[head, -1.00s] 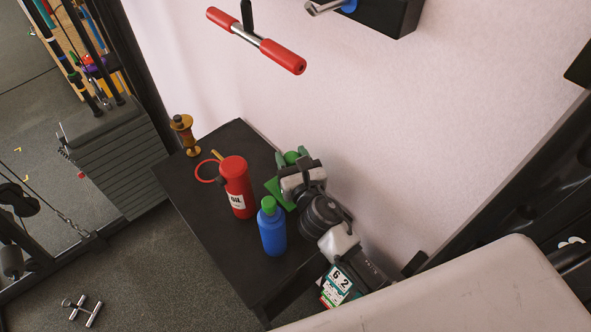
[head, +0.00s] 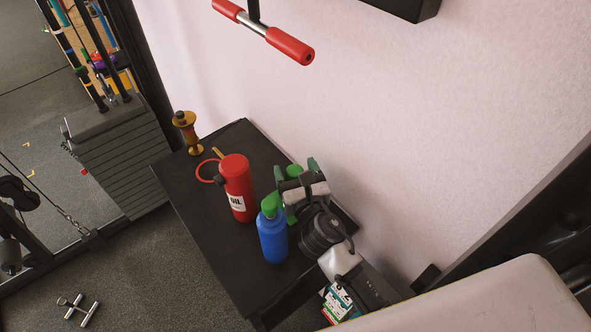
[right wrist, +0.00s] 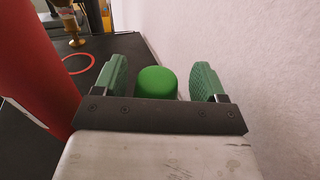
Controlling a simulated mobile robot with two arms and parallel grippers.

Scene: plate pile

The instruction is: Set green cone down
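The green cone (head: 294,171) is at the back edge of the dark table, close to the wall, and is mostly hidden by my right gripper. My right gripper (head: 299,173) is open around it, one green-padded finger on each side. In the right wrist view the cone's rounded green top (right wrist: 157,82) shows between the two fingers, with a gap on both sides. The cone looks upright; its base is mostly hidden, so its contact with the table cannot be seen clearly. My left gripper is not in view.
The wall (head: 400,130) is close behind the gripper. The table's left front part is clear.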

